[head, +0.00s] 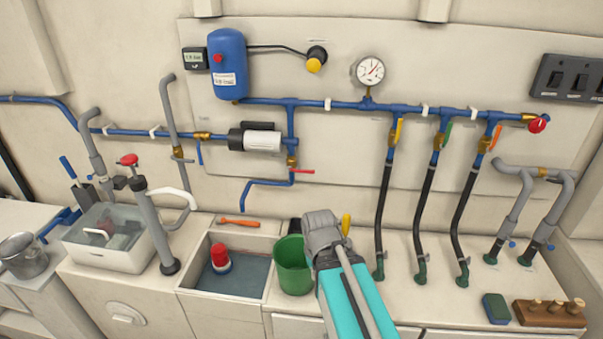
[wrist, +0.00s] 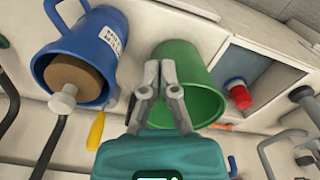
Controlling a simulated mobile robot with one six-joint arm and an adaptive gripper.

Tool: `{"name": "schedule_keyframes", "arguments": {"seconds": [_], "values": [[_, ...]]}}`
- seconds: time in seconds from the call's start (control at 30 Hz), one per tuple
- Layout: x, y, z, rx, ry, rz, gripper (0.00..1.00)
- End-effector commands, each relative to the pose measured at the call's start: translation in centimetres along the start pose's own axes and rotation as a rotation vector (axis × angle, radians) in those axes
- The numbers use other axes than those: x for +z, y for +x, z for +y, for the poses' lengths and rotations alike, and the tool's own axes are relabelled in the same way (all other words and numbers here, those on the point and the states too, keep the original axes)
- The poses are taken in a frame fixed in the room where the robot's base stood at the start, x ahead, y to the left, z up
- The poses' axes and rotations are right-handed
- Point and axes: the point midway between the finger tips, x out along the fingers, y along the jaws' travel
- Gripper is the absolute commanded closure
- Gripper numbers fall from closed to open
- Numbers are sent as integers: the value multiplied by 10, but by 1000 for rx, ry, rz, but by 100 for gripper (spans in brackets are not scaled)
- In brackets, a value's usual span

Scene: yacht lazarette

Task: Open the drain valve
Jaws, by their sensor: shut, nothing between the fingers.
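A small valve with a red lever (head: 302,171) sits under the pump, on the branch whose blue pipe (head: 262,183) turns left and ends downward. The lever lies about level. I take it for the drain valve, but no label on it is readable. My gripper (head: 322,222) is low over the counter, below that lever and apart from it, beside the green bucket (head: 291,270). In the wrist view my gripper (wrist: 160,66) has its fingertips together, empty, in front of the green bucket (wrist: 200,65). The valve does not clearly show in the wrist view.
A sink (head: 240,289) holds a red-topped pump (head: 221,258). A blue jug (wrist: 115,25) stands beside the bucket. A yellow-handled tool (head: 346,224) is close to my gripper. Black hoses (head: 384,210) hang at right. The wall panel around the red lever looks clear.

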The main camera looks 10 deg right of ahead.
Motion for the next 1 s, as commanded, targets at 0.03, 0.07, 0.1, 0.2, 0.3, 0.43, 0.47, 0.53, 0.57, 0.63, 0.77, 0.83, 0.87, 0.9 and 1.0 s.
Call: {"name": "schedule_keyframes", "arguments": {"seconds": [0.03, 0.07, 0.1, 0.2, 0.3, 0.43, 0.47, 0.53, 0.57, 0.63, 0.77, 0.83, 0.87, 0.9, 1.0], "values": [[0, 0, 0, 0, 0, 0, 94], [0, 0, 0, -1, 1, 0, 89], [-1, 0, 0, -3, 2, 0, 81], [-5, 0, 0, -21, 17, 4, 63], [-14, 0, 0, -63, 49, 11, 46], [-33, -3, 0, -162, 130, 25, 46], [-39, -4, 0, -192, 154, 29, 46], [-54, -7, 1, -269, 216, 41, 46], [-61, -9, 3, -304, 246, 46, 46], [-78, -15, 6, -394, 317, 56, 46], [-110, -29, 16, -563, 451, 74, 46], [-128, -39, 24, -655, 523, 83, 46], [-135, -44, 28, -695, 555, 86, 46], [-145, -50, 34, -749, 595, 88, 46], [-168, -67, 52, -884, 694, 96, 46]]}}
